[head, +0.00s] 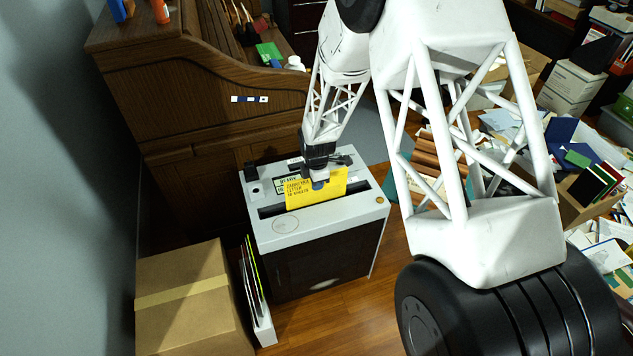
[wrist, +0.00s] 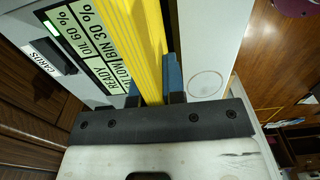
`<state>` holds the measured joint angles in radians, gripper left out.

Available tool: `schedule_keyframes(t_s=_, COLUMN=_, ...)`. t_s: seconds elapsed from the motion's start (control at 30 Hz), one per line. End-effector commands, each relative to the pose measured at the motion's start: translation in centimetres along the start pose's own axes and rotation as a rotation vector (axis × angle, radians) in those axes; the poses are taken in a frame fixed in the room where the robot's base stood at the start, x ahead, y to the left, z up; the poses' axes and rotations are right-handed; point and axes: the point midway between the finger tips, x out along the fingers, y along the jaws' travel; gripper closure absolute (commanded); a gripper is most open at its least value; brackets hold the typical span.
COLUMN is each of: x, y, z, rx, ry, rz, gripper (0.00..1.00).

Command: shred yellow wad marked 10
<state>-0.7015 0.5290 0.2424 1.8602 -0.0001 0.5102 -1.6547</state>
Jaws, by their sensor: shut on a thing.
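The yellow wad (head: 331,191) is a flat stack of yellow sheets with printed lines; a "10" seems to show in its text. My gripper (head: 319,182) is shut on its upper part and holds it upright. In the wrist view my gripper's blue fingertips (wrist: 153,90) are on both sides of the wad's edge (wrist: 134,35). The wad stands over the long dark slot of the grey shredder (head: 310,229), in line with it. Its lower edge meets the slot line; I cannot tell how deep it is in.
The shredder's display (wrist: 92,50) reads ready, oil 60 %, bin 30 %. A card slot (wrist: 48,58) is beside it. A cardboard box (head: 185,300) and upright thin folders (head: 255,290) stand left of the shredder. A wooden desk (head: 210,115) is behind it. Papers clutter the right.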

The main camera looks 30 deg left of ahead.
Motion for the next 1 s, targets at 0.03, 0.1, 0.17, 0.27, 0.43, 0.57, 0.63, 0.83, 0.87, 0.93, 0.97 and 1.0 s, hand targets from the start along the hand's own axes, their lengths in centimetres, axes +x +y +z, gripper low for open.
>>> schedule_keyframes(t_s=0.03, x=0.0, y=0.0, z=0.0, rx=0.000, ry=0.000, rz=0.000, gripper=1.00)
schedule_keyframes(t_s=0.1, x=0.0, y=0.0, z=0.0, rx=0.000, ry=0.000, rz=0.000, gripper=1.00)
schedule_keyframes(t_s=0.17, x=0.0, y=0.0, z=0.0, rx=0.000, ry=0.000, rz=0.000, gripper=0.85)
schedule_keyframes(t_s=0.27, x=0.0, y=0.0, z=0.0, rx=0.000, ry=0.000, rz=0.000, gripper=0.70)
schedule_keyframes(t_s=0.43, x=0.0, y=0.0, z=0.0, rx=0.000, ry=0.000, rz=0.000, gripper=0.60)
schedule_keyframes(t_s=0.57, x=0.0, y=0.0, z=0.0, rx=0.000, ry=0.000, rz=0.000, gripper=0.60)
schedule_keyframes(t_s=0.63, x=-0.1, y=0.0, z=0.0, rx=0.000, ry=0.000, rz=0.000, gripper=0.60)
schedule_keyframes(t_s=0.83, x=-0.8, y=0.0, z=0.0, rx=0.000, ry=0.000, rz=0.002, gripper=0.60)
schedule_keyframes(t_s=0.87, x=-0.9, y=0.1, z=0.0, rx=0.000, ry=0.000, rz=0.002, gripper=0.60)
schedule_keyframes(t_s=0.93, x=-1.5, y=0.1, z=0.0, rx=0.000, ry=0.000, rz=0.002, gripper=0.60)
schedule_keyframes(t_s=0.97, x=-1.7, y=0.1, z=0.0, rx=0.000, ry=0.000, rz=0.002, gripper=0.60)
schedule_keyframes(t_s=1.0, x=-2.1, y=0.1, z=0.0, rx=0.000, ry=0.000, rz=0.002, gripper=0.60)
